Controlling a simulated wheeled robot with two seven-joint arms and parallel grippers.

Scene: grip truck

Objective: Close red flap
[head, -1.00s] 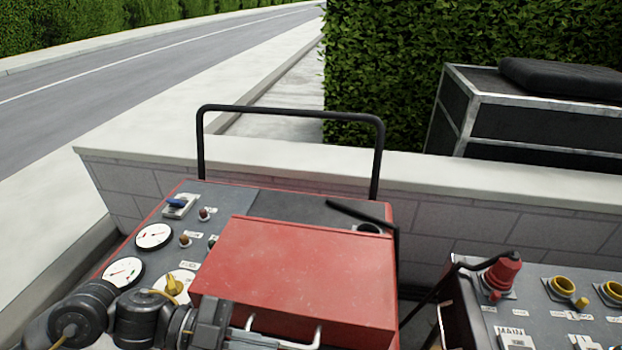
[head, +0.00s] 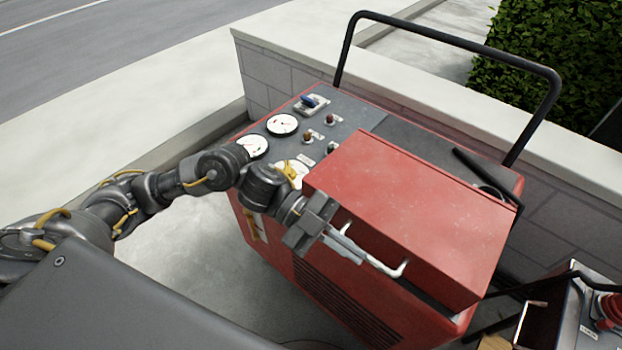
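The red flap (head: 415,215) is a broad red panel on top of the red machine (head: 330,290), in the middle of the head view. It looks down over the right part of the control panel. A pale bar handle (head: 392,268) runs along its near side. My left gripper (head: 347,250) is at the left part of this handle, low in front of the flap. Its fingers overlap the handle, and I cannot tell whether they close around it. My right gripper is not in view.
Gauges (head: 283,125), knobs and a blue switch (head: 309,101) lie left of the flap. A black tube frame (head: 450,48) rises behind the machine, before a low wall (head: 570,145). A second unit with a red plug (head: 608,308) stands at lower right.

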